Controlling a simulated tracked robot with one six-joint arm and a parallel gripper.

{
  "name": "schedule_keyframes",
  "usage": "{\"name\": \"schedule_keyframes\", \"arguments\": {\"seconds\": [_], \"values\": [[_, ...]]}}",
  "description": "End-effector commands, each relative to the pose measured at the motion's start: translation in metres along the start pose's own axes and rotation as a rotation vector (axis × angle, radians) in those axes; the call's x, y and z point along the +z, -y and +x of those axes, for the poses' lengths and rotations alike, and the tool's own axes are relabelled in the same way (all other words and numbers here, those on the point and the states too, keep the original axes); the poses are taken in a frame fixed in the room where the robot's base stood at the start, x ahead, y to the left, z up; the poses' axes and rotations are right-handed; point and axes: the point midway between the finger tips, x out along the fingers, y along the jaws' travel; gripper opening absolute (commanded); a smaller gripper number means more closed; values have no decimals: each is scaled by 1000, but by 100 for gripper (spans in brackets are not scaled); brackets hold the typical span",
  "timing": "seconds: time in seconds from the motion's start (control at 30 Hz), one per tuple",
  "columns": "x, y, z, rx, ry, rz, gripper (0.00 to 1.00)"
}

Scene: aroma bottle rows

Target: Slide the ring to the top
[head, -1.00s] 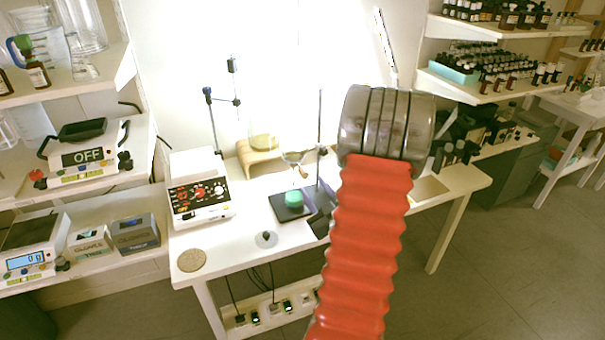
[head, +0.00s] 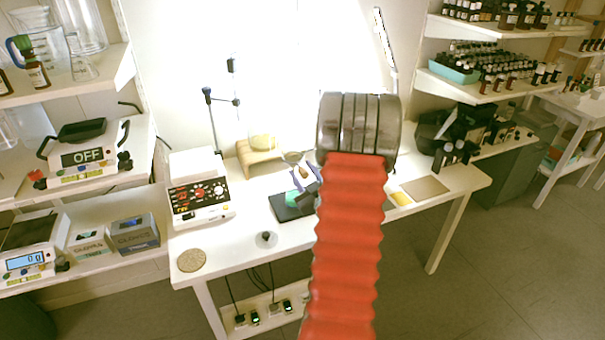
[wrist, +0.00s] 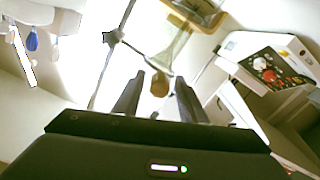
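In the head view a glass funnel (head: 293,157) sits above the dark stand base (head: 284,208), with a green item (head: 296,197) below it. The stand's upright rod is hidden behind my arm, and the ring itself is hard to make out. My gripper (head: 304,182) is just below the funnel, partly hidden by my arm. In the wrist view the funnel (wrist: 178,42) and a thin rod with a dark clamp (wrist: 113,37) lie beyond the fingers. My gripper (wrist: 157,97) is open. A small tan piece (wrist: 160,83) appears between the fingertips; I cannot tell whether they touch it.
A wooden stand (head: 259,156) and another clamp rod (head: 211,122) are behind. A round cork mat (head: 191,260) lies at the front left.

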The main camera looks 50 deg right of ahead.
Motion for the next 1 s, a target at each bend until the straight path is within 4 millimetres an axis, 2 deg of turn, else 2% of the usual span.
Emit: {"name": "schedule_keyframes", "arguments": {"seconds": [0.07, 0.5, 1.0], "values": [[0, 0, 0, 0, 0, 0, 32], [0, 1, 0, -2, -1, 0, 1], [-2, 1, -1, -3, -1, 0, 0]]}}
